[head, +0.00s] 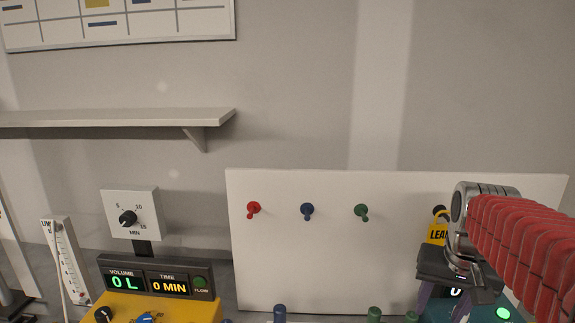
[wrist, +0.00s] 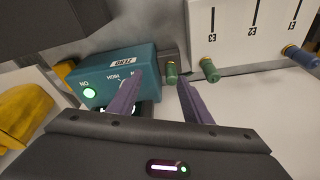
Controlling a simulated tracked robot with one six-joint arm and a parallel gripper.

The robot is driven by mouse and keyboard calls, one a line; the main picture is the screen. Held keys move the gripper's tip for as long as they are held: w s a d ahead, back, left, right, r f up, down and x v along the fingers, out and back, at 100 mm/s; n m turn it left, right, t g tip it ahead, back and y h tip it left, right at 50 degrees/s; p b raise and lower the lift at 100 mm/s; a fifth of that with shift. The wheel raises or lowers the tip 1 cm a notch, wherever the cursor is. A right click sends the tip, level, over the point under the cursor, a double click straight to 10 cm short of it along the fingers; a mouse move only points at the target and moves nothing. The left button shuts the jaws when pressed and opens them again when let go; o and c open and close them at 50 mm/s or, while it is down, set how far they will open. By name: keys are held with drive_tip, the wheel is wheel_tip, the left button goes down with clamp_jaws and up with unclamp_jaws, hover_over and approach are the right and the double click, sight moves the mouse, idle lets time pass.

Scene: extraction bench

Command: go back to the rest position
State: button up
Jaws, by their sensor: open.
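My gripper (head: 443,308) is at the lower right of the head view, pointing down in front of the white board, with its purple fingers apart. In the wrist view my gripper (wrist: 158,90) is open with nothing between its fingers. Its left finger overlaps the front of a teal box (wrist: 112,63) with a lit green button. The teal box (head: 487,314) is partly hidden behind my gripper in the head view. I cannot tell whether the finger touches it.
A white board (head: 320,245) carries red (head: 253,208), blue (head: 307,210) and green (head: 361,211) pegs. A yellow tag (head: 437,232) hangs beside my arm. A yellow unit (head: 135,308) with a volume and time display (head: 157,282) stands left. A shelf (head: 115,118) juts from the wall.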

drive_tip(key=s+a+f+n+t, duration=0.2)
drive_tip(key=s+a+n+t, duration=0.1)
drive_tip(key=s+a, duration=0.8)
drive_tip(key=shift+s+a+f+n+y, duration=0.2)
drive_tip(key=shift+a+f+n+y, duration=0.2)
drive_tip(key=shift+a+n, duration=0.65)
drive_tip(key=shift+a+m, duration=0.25)
idle(1.4)
